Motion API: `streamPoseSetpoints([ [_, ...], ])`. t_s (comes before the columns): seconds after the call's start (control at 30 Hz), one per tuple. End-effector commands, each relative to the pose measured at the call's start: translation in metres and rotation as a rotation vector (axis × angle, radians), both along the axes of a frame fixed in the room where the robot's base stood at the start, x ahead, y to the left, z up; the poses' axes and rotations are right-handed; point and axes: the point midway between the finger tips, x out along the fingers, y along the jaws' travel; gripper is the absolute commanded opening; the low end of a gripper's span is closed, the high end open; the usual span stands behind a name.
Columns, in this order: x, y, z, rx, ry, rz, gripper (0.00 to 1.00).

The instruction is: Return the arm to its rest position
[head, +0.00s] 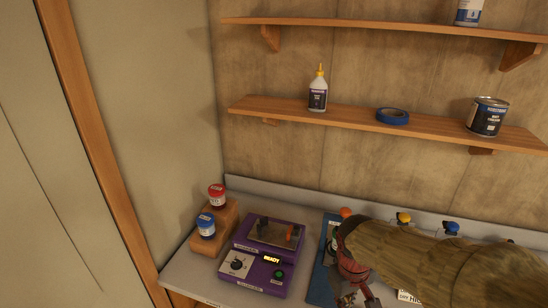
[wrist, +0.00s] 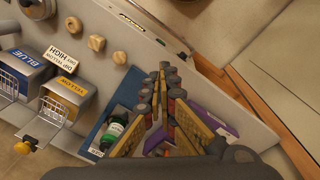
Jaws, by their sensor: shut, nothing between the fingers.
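My gripper (head: 357,296) is at the lower edge of the head view, at the end of my brown-covered arm, over the bench beside a blue mat (head: 319,285). In the wrist view its two fingers (wrist: 167,70) come together at the tips with nothing between them. The fingers are above the bench, apart from the things on it as far as I can see. My arm reaches in from the right and hides much of the right side of the bench.
A purple machine (head: 265,257) reading READY stands left of my gripper. Red-capped (head: 217,195) and blue-capped (head: 206,227) jars stand on a wooden block. A dark green bottle (wrist: 113,132) lies near the fingers. Wire baskets (wrist: 57,111) and wooden pieces (wrist: 97,43) are left in the wrist view.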

Motion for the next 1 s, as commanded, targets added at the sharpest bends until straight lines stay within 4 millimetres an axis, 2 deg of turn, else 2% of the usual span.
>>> streamPoseSetpoints([
  [0.03,-0.015,-0.002,0.004,0.018,-0.030,-0.062,0.00],
  [0.2,-0.060,-0.003,0.021,0.086,-0.121,-0.229,0.00],
  [0.4,-0.097,-0.006,0.034,0.143,-0.258,-0.285,0.00],
  [0.5,-0.106,-0.009,0.042,0.155,-0.329,-0.294,0.00],
  [0.67,-0.111,-0.013,0.056,0.166,-0.411,-0.301,0.00],
  [1.0,-0.111,-0.015,0.057,0.165,-0.420,-0.306,0.00],
])
